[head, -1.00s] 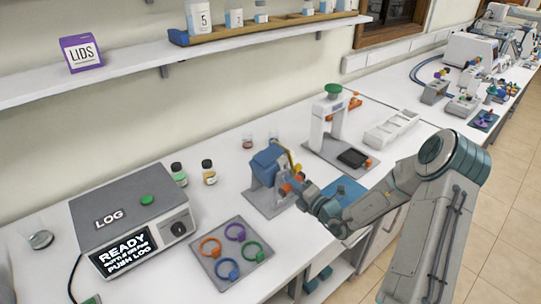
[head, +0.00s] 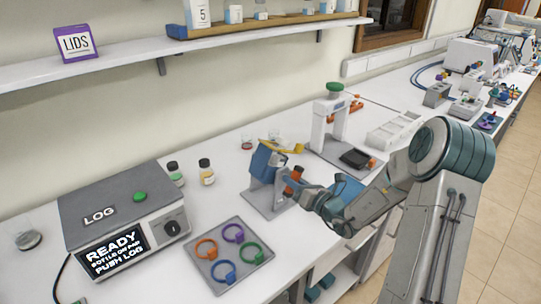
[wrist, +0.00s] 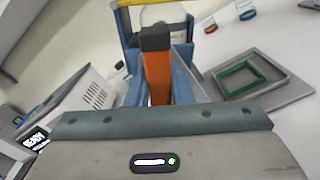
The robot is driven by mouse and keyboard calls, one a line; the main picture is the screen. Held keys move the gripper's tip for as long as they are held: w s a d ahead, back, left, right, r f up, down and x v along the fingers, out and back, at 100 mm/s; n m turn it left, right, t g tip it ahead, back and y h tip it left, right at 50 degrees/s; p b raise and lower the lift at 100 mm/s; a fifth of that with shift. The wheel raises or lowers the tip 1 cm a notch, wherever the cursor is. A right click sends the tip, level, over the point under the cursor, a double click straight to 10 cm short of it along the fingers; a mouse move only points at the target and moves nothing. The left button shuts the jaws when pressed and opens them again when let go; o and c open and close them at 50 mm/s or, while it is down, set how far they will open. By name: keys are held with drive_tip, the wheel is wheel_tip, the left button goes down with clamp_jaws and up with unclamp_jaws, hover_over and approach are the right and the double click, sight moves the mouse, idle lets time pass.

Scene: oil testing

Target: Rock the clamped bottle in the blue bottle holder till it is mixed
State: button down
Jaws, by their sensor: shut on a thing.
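The blue bottle holder (head: 262,161) stands on a grey base plate (head: 262,205) in the middle of the bench, its blue cradle tilted. A yellow clamp piece (head: 297,148) sticks out at its upper right. My gripper (head: 294,186) is at the holder's right side, shut on its orange handle (head: 293,174). In the wrist view the orange handle (wrist: 158,80) has a black end and stands between the holder's blue side parts (wrist: 130,55).
A tray of coloured rings (head: 229,256) lies in front of the holder. A white stand with a green knob (head: 331,120) is behind to the right.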

drive_tip(key=shift+f+n+b, duration=0.2)
drive_tip(key=shift+n+b, duration=0.1)
drive_tip(key=shift+b, duration=0.25)
drive_tip(key=n+b, duration=0.2)
drive_tip(key=shift+f+b, duration=0.15)
drive_tip(key=shift+b, duration=0.25)
drive_tip(key=shift+n+b, duration=1)
drive_tip(key=shift+b, duration=0.1)
drive_tip(key=shift+r+n+b, duration=0.3)
drive_tip(key=shift+n+b, duration=0.2)
drive_tip(key=shift+n, duration=0.1)
drive_tip(key=c, duration=1.3)
unclamp_jaws()
